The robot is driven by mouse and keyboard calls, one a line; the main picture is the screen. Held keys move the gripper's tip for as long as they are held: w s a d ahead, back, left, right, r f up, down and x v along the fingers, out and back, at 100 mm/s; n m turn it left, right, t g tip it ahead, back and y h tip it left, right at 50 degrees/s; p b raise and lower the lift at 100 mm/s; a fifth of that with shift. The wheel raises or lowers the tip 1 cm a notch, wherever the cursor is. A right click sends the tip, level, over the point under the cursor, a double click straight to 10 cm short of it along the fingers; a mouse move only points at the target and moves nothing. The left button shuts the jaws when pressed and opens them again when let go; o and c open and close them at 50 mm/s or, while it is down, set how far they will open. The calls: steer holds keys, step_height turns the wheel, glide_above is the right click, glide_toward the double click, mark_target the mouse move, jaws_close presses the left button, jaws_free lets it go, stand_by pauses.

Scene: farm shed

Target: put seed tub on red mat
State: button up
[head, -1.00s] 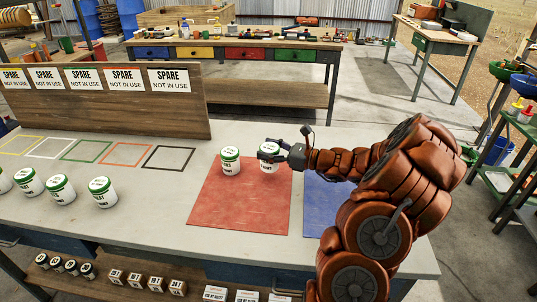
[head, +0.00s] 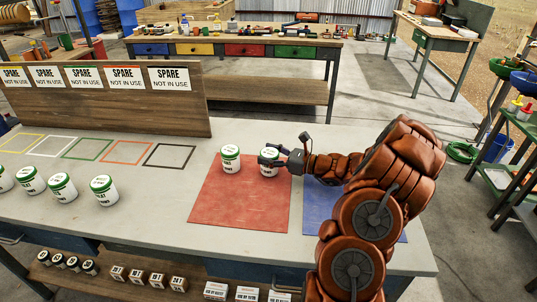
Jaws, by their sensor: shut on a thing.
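The red mat (head: 240,205) lies flat on the grey bench. My gripper (head: 272,159) is shut on a white tub with a green lid (head: 268,169) at the mat's upper right part. The held tub is upright and seems to be at or just above the mat; I cannot tell if it touches. A second white tub with a green lid (head: 231,160) stands on the mat's upper left part, beside the held one. Several similar tubs, one of them here (head: 104,192), stand at the bench's left. The labels are too small to read surely.
A blue mat (head: 325,207) lies right of the red mat, partly behind my arm. Coloured outlines, a black one among them (head: 168,155), mark the bench at the left, before a wooden board (head: 110,105) with SPARE signs. The red mat's front half is clear.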

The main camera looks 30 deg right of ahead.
steer(key=shift+f, duration=0.15)
steer(key=o, duration=1.2)
steer(key=shift+o, duration=0.2)
